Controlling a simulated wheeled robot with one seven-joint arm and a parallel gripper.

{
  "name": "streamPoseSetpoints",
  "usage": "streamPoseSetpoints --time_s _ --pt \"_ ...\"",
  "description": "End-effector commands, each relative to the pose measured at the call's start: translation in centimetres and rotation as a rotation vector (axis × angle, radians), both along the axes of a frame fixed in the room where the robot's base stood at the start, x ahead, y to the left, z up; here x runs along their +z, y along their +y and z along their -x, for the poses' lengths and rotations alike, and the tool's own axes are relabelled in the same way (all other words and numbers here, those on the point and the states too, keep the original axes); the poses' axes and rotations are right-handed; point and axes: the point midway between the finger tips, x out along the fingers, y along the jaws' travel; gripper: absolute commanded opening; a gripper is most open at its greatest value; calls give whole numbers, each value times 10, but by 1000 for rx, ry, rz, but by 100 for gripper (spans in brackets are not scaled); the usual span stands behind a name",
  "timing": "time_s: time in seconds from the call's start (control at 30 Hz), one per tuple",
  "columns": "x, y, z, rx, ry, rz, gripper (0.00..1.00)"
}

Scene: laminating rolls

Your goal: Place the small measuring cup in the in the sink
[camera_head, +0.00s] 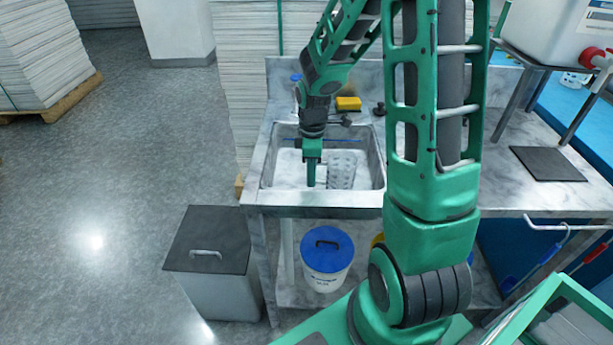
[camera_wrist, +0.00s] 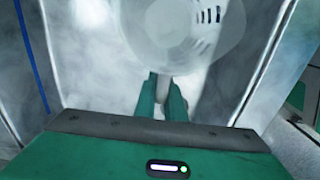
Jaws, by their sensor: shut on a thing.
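The small measuring cup (camera_head: 342,170) is clear, with faint markings. In the head view it is inside the metal sink (camera_head: 273,168), just right of my gripper (camera_head: 313,174). In the wrist view the cup (camera_wrist: 185,30) fills the top middle, and its dark scale marks show at its right side. My gripper (camera_wrist: 163,98) points down into the sink and is shut on a narrow part of the cup, seemingly its handle. I cannot tell whether the cup touches the sink floor.
A yellow sponge (camera_head: 348,103) lies on the ledge behind the sink. A white bucket with a blue lid (camera_head: 327,249) stands on the shelf below. A grey bin (camera_head: 212,240) stands at the left. A dark mat (camera_head: 547,163) lies on the counter to the right.

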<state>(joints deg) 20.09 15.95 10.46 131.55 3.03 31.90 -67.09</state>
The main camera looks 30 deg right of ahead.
Motion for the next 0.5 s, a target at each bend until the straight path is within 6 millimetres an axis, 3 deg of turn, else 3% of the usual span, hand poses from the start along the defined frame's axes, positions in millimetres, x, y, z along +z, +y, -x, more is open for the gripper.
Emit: streamPoseSetpoints --time_s 0.13,0.23,0.5 --pt "-1 0 0 0 1 -1 0" --pt "-1 0 0 0 0 0 28" --pt "-1 1 0 1 0 0 28"
